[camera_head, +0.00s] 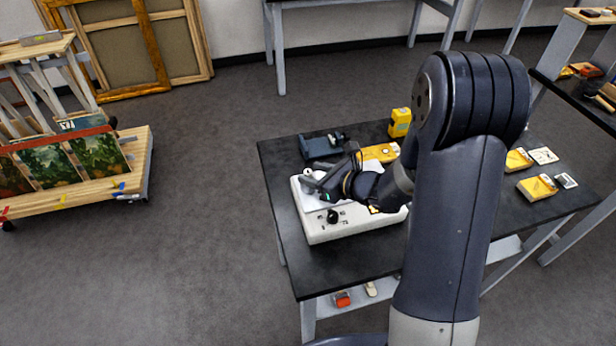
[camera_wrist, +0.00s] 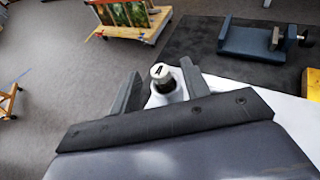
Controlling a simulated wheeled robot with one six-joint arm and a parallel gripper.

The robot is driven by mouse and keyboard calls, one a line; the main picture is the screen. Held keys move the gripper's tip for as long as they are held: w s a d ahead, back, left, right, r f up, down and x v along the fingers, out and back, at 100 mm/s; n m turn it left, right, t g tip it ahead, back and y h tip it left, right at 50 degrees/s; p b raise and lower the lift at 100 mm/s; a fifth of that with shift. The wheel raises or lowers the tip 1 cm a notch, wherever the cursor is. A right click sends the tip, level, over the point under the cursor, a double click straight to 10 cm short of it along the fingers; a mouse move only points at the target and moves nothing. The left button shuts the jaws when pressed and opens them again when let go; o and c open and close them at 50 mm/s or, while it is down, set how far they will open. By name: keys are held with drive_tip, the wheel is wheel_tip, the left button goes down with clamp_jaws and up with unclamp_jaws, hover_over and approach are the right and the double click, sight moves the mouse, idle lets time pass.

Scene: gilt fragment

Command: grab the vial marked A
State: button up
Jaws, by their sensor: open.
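A small vial with a white cap and a dark body (camera_wrist: 161,76) stands in the wrist view, between the two fingers of my gripper (camera_wrist: 162,88). A dark mark shows on its cap, but I cannot read it surely as A. The fingers are open, one on each side of the vial, and I cannot tell whether either touches it. In the head view my gripper (camera_head: 317,186) is low over the white device (camera_head: 350,229) on the black table. A small pale round top (camera_head: 307,172) shows beside the fingers there.
The black table (camera_head: 300,263) also holds a dark blue clamp-like tool (camera_head: 321,147), a yellow device (camera_head: 400,122) and yellow boxes (camera_head: 537,188) at the right. A black knob (camera_head: 332,216) rises from the white device. The table's front left is clear.

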drive_tip(key=shift+p+x, duration=0.3)
drive_tip(key=shift+x, duration=1.1)
drive_tip(key=shift+c, duration=0.5)
clamp_jaws()
